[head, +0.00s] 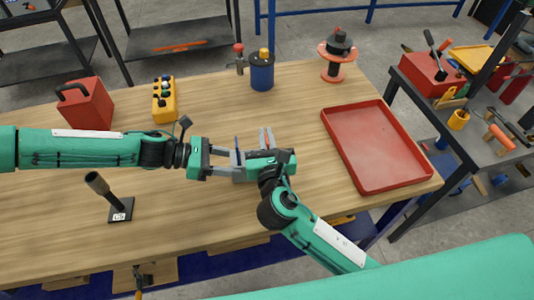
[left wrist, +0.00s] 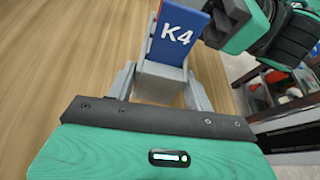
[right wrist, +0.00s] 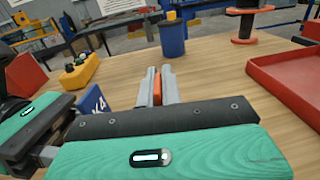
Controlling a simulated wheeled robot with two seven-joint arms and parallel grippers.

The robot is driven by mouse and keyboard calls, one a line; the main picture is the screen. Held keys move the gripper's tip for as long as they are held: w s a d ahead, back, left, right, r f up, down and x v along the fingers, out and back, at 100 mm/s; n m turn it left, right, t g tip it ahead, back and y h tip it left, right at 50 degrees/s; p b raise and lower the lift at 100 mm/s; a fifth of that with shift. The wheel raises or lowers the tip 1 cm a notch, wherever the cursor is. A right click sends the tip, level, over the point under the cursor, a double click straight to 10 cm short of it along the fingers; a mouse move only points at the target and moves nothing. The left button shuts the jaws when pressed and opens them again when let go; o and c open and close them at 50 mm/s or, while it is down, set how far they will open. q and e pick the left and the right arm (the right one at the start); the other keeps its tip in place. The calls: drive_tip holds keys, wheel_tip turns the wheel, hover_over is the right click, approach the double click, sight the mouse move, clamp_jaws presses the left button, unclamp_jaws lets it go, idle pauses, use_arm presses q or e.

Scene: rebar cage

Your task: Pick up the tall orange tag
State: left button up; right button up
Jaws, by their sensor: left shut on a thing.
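The tag also shows as a thin blue edge in the head view (head: 237,145). My right gripper (head: 266,138) is just to the right, its fingers pointing to the far side. In the right wrist view its fingers (right wrist: 158,84) are close together, with a narrow orange piece (right wrist: 157,92) filling the gap; it looks like the orange tag. Its lower part and any lettering are hidden. The two grippers are very close to each other.
A red tray (head: 372,188) lies to the right. A blue pot (head: 262,76) and a red-and-black spool (head: 336,58) stand at the back. A yellow control box (head: 165,104), a red box (head: 86,104) and a black stand (head: 120,208) are on the left. The table's front middle is clear.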

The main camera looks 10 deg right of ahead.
use_arm(q)
drive_tip(key=shift+f, duration=0.2)
use_arm(e)
clamp_jaws()
wheel_tip(320, 180, up, 7)
drive_tip(key=shift+s, duration=0.15)
drive_tip(key=s, duration=1.3)
drive_tip(key=shift+s+a, duration=0.15)
use_arm(q)
drive_tip(key=o, duration=1.1)
drive_tip(key=shift+r, duration=0.1)
drive_tip(key=v, duration=1.2)
